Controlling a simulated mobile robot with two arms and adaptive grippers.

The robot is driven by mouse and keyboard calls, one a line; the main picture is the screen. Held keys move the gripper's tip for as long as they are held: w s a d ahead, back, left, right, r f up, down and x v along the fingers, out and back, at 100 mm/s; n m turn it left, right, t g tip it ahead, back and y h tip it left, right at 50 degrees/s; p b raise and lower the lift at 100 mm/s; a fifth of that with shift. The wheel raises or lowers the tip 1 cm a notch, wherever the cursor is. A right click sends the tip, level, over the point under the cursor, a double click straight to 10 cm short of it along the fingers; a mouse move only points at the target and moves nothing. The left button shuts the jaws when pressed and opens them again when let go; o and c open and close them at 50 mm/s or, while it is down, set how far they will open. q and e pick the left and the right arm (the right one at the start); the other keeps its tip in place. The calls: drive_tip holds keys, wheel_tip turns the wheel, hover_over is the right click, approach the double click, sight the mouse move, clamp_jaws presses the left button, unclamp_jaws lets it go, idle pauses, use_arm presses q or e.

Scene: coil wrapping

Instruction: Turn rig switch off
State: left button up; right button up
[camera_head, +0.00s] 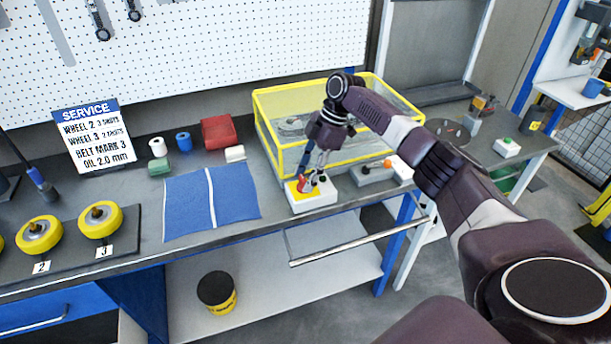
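The rig switch is a small white box with a yellow top (309,198) at the front edge of the workbench, in front of the yellow-framed clear enclosure. A red handle (302,183) stands on the box's top. My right gripper (314,179) reaches down from above, with its fingertips at or just beside the red handle. The fingers partly cover the handle, and they are too small to tell whether they grip it or only sit near it. My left gripper is not in view.
The yellow-framed enclosure (283,126) stands close behind the switch. A grey box with an orange knob (373,172) sits to its right. A blue mat (187,203) lies to the left, with yellow wheels (101,220) beyond it. A silver rail (350,246) runs below the bench edge.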

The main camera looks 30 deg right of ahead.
drive_tip(key=shift+o, duration=1.4)
drive_tip(key=shift+r, duration=0.1)
drive_tip(key=v, duration=1.1)
drive_tip(key=shift+d+r, duration=0.3)
drive_tip(key=shift+r, duration=0.05)
drive_tip(key=shift+s, duration=0.1)
